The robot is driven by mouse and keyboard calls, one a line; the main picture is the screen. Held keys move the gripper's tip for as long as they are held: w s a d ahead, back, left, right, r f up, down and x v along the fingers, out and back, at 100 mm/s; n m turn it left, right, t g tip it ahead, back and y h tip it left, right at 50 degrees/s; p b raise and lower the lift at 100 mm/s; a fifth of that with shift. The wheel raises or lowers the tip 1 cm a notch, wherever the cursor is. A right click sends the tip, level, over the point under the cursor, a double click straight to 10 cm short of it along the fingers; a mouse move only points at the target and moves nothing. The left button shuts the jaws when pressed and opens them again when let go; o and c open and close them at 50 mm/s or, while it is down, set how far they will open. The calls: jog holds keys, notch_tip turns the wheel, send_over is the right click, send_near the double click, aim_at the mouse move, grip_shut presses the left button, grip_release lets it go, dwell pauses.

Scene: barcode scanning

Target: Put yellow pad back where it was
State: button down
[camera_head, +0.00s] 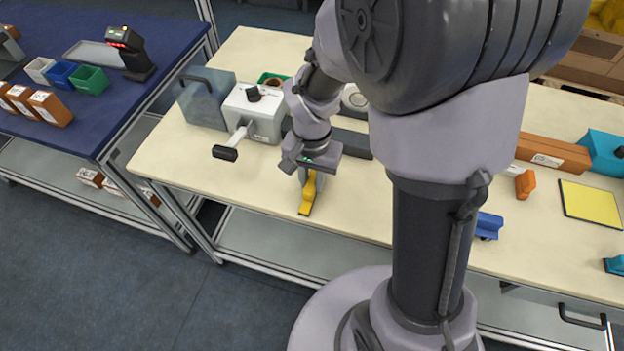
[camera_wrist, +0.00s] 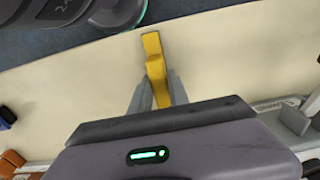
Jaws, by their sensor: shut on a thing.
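The yellow pad (camera_head: 307,197) is a narrow yellow piece with an upright part and a flatter end. My gripper (camera_head: 311,172) is shut on its upright part, over the front part of the cream table. In the wrist view, the yellow pad (camera_wrist: 153,55) stands between the two grey fingers (camera_wrist: 157,88), with its flat end pointing away from my gripper. Its underside is very close to the tabletop; I cannot tell whether it touches. A flat yellow square (camera_head: 590,203) lies at the table's right side.
A grey machine (camera_head: 254,112) with a black-ended lever (camera_head: 226,152) stands left of my gripper. An orange piece (camera_head: 525,184), a blue piece (camera_head: 488,225) and a teal piece (camera_head: 615,265) sit at right. The blue table (camera_head: 95,128) stands left. Cream tabletop around the pad is clear.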

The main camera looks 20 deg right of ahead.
aim_at(312, 180)
jog(key=c, duration=1.3)
grip_release()
jog(key=shift+o, duration=0.2)
notch_tip(312, 180, up, 12)
jog(key=p, duration=0.6)
jog(key=s+a+r+n+t+y+b, duration=0.1)
jog(key=s+r+t, duration=0.2)
jog(key=s+r, duration=0.2)
jog(key=s+a+r+n+t+y+b, duration=0.1)
jog(key=s+a+r+t, duration=0.1)
jog(key=s+r, duration=0.4)
jog(key=shift+s+a+n+t, duration=0.3)
jog(key=shift+s+n+t, duration=0.1)
jog(key=shift+s, duration=0.35)
